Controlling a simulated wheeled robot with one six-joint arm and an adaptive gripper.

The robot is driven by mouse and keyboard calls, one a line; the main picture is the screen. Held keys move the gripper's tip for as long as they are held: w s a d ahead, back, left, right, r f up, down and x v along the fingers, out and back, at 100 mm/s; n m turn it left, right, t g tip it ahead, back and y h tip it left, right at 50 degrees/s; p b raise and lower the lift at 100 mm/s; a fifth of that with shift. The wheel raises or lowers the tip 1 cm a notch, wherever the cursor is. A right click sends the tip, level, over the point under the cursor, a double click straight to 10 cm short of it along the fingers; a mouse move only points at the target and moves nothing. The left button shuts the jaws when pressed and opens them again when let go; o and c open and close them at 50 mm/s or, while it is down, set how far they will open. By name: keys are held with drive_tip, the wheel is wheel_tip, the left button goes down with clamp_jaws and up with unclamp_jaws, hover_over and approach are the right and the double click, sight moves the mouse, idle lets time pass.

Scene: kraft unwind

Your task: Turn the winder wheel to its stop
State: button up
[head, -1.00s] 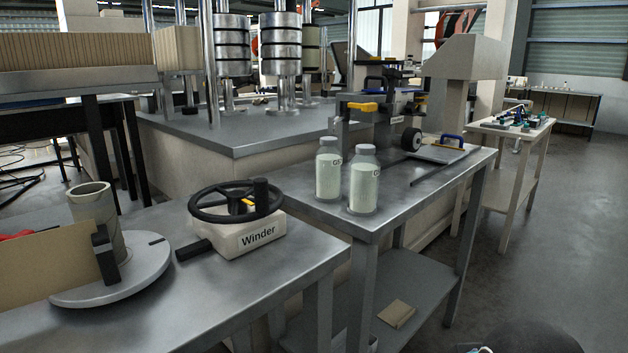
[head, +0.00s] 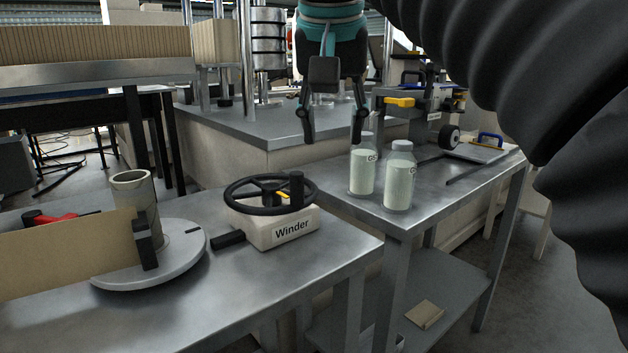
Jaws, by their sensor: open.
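The winder is a pale box (head: 292,231) labelled "Winder" on the metal table. A black winder wheel (head: 243,206) lies flat on top, with a yellow mark on its spoke and an upright black knob (head: 296,188) at its right side. A black bar (head: 228,240) sticks out from the box's left side. My gripper (head: 332,132) is at the top centre, fingers pointing down and apart, with nothing between them. It appears above and to the right of the wheel, not touching it. No part of the wheel is hidden by the gripper.
Two capped bottles (head: 400,180) stand on the metal bench right of the winder, below my gripper. A round plate (head: 180,262) with a cardboard tube (head: 133,192) and brown sheet (head: 70,255) is left of the winder. The table front between them is clear.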

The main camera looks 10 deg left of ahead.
approach(295, 175)
drive_tip(key=r, duration=0.2)
drive_tip(key=b+x, duration=0.1)
drive_tip(key=x, duration=0.3)
drive_tip(key=b+x, duration=0.2)
drive_tip(key=x, duration=0.3)
drive_tip(key=b+x, duration=0.2)
drive_tip(key=x, duration=0.2)
drive_tip(key=shift+s+d+f, duration=0.1)
drive_tip(key=shift+s+f, duration=0.15)
clamp_jaws()
